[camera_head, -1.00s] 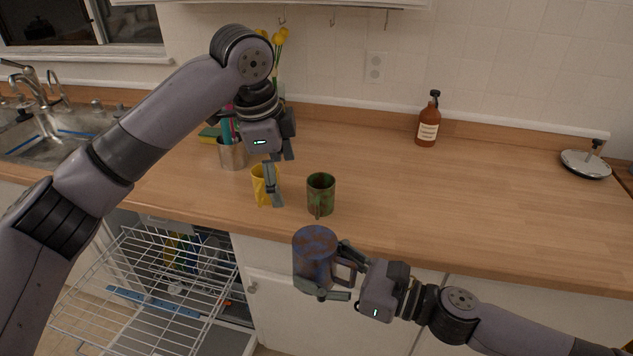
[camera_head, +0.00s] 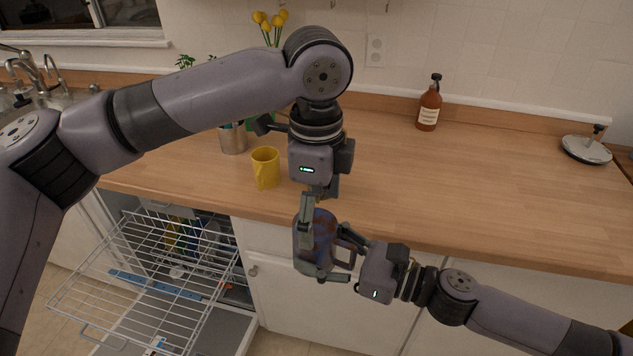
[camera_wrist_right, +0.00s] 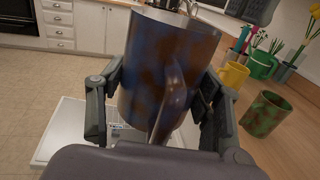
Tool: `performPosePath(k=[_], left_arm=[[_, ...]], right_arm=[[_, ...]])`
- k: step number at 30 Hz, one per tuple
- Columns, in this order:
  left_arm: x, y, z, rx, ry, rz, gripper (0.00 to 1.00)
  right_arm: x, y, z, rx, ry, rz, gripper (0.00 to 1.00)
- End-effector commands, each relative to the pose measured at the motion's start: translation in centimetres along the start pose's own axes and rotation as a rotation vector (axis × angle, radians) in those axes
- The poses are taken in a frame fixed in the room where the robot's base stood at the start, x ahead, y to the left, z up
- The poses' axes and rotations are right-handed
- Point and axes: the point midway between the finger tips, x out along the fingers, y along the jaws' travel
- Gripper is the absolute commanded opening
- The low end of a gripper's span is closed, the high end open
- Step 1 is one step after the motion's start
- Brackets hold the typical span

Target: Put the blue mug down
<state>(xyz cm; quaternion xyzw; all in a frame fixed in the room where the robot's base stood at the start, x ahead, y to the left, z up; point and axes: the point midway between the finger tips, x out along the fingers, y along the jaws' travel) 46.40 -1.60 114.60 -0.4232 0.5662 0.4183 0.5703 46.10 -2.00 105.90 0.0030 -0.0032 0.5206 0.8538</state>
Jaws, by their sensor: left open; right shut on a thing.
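The blue mug (camera_head: 322,228), blotched with brown, is held upright in front of the counter edge by my right gripper (camera_head: 333,262). In the right wrist view the mug (camera_wrist_right: 165,70) sits between the two fingers, its handle toward the wrist. My left gripper (camera_head: 317,208) is open and points down right over the blue mug. One of its fingers overlaps the mug's upper left side in the head view; I cannot tell if they touch. The wooden counter (camera_head: 450,190) is behind the mug.
A yellow mug (camera_head: 265,168) stands on the counter. A green mug (camera_wrist_right: 265,113) stands near it, mostly hidden by my left gripper in the head view. An open dishwasher rack (camera_head: 150,270) is lower left.

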Motion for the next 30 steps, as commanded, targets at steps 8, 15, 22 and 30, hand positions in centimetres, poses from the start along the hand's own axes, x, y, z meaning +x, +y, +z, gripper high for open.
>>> performPosePath(k=[8, 15, 22, 30], left_arm=[[3.3, 0.0, 0.0, 0.000, 0.001, -0.001, 0.82], [3.8, 0.0, 0.0, 0.000, 0.001, -0.002, 0.82], [3.8, 0.0, 0.0, 0.000, 0.001, -0.002, 0.76], [3.7, 0.0, 0.0, 0.000, 0.001, -0.002, 0.58]], right_arm=[[0.0, 0.0, 0.1, -0.001, -0.002, 0.001, 0.23], [0.0, 0.0, 0.1, -0.001, -0.002, 0.001, 0.23], [0.0, 0.0, 0.1, -0.001, -0.001, 0.000, 0.23], [0.0, 0.0, 0.1, -0.001, -0.001, 0.000, 0.23]])
